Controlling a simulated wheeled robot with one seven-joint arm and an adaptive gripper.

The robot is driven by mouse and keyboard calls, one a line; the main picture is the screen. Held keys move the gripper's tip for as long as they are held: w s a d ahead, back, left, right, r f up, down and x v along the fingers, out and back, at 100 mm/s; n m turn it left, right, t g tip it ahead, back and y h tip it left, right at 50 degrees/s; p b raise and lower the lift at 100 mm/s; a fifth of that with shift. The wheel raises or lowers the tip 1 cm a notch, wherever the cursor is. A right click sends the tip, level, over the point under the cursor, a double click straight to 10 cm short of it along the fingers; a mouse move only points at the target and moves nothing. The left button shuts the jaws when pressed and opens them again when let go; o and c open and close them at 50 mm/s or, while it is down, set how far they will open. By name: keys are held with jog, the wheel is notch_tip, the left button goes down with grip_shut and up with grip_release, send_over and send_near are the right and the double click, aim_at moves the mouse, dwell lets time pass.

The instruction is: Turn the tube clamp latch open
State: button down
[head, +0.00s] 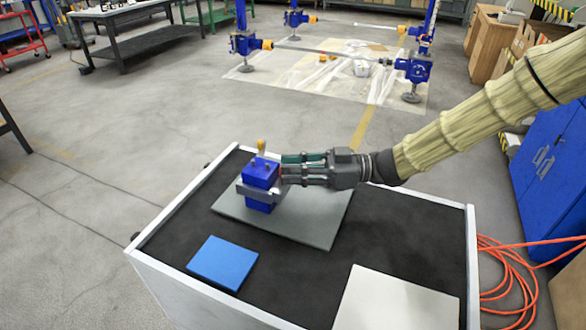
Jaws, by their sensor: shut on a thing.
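The tube clamp (258,172) is a blue block with a grey band around its middle. It stands upright on a grey plate (312,217) on the cart. A small yellow piece (262,147) sticks up from its top. My gripper (282,172) reaches in from the right, roughly level. Its fingertips are shut at the right side of the clamp, where a small red part shows. The latch itself is too small and too covered by the fingers to make out clearly.
The cart (462,235) has a dark top and a raised pale rim. A blue plate (223,262) lies front left and a white plate (398,303) front right. Blue screw jacks (414,68) stand on the floor behind. Orange cable (510,275) lies at the right.

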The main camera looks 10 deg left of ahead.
jog(key=shift+s+m+t, duration=0.1)
jog(key=shift+m+t, duration=0.2)
jog(key=shift+t, duration=0.2)
jog(key=m+t+b, duration=0.1)
jog(key=m+t, duration=0.1)
jog(key=t, duration=0.1)
jog(key=m+t+b, duration=0.1)
jog(key=m+t, duration=0.1)
jog(key=t, duration=0.2)
jog(key=s+m+t+h+b, duration=0.1)
jog(key=m+t+b, duration=0.1)
jog(key=m+t, duration=0.1)
jog(key=shift+s+t, duration=0.1)
jog(key=shift+t, duration=0.3)
jog(key=shift+a, duration=0.1)
jog(key=c, duration=1.3)
grip_release()
jog(key=shift+c, duration=0.2)
jog(key=v, duration=0.7)
jog(key=shift+s+d, duration=0.2)
